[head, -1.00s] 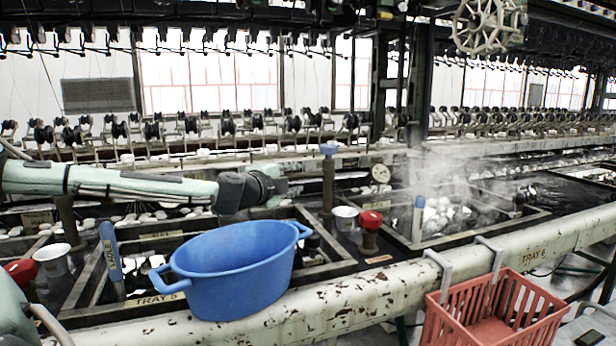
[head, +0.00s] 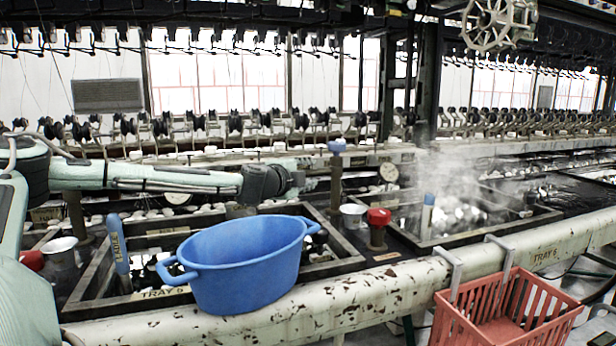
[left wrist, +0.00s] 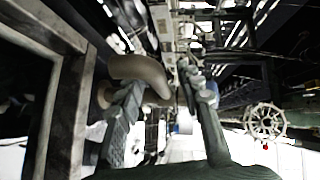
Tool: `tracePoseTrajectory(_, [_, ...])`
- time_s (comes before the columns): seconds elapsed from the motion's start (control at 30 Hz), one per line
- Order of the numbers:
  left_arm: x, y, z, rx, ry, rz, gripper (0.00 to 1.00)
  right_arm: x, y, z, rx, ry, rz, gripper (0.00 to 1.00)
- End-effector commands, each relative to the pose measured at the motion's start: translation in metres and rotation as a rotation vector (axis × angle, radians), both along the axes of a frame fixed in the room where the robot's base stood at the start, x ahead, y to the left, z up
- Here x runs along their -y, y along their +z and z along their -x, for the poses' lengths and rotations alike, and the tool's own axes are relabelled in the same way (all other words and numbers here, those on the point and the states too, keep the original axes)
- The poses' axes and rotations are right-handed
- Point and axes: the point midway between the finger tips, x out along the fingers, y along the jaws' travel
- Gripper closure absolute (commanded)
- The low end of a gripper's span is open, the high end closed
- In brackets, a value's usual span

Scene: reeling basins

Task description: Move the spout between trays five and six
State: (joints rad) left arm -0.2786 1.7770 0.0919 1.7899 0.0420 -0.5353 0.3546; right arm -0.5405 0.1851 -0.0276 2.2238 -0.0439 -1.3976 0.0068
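A brown upright post with a blue knob (head: 337,146) stands between tray five (head: 158,294) and tray six (head: 432,238). A curved brown pipe that looks like the spout (left wrist: 140,72) shows close up in the left wrist view. It crosses by the left-hand finger, with its end reaching between the fingers; I cannot tell whether it touches them. My left gripper (head: 298,182) is above the back of tray five, just left of the post. It also shows in the left wrist view (left wrist: 168,92), its fingers apart. My right gripper is not in view.
A blue tub (head: 240,268) sits on the front pipe rail (head: 330,300) before tray five. A blue-handled ladle (head: 118,245), a white cup (head: 353,215) and a red-topped valve (head: 378,222) stand around the trays. A red basket (head: 500,315) hangs at front right. Steam rises over tray six.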

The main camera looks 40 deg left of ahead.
Motion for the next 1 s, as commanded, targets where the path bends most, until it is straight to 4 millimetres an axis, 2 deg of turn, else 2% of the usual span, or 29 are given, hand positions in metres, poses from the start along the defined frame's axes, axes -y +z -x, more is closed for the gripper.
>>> tracePoseTrajectory(0.2, [0.0, 0.0001, 0.0, 0.0, 0.0, 0.0, 0.65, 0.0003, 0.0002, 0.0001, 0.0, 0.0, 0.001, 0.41])
tracePoseTrajectory(0.5, [-0.0001, -0.0001, 0.0, 0.0, 0.0, -0.001, 1.0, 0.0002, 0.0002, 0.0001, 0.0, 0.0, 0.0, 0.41])
tracePoseTrajectory(1.0, [-0.0013, -0.0005, -0.0004, 0.0, -0.015, 0.0, 1.0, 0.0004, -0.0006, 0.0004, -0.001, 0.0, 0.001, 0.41])
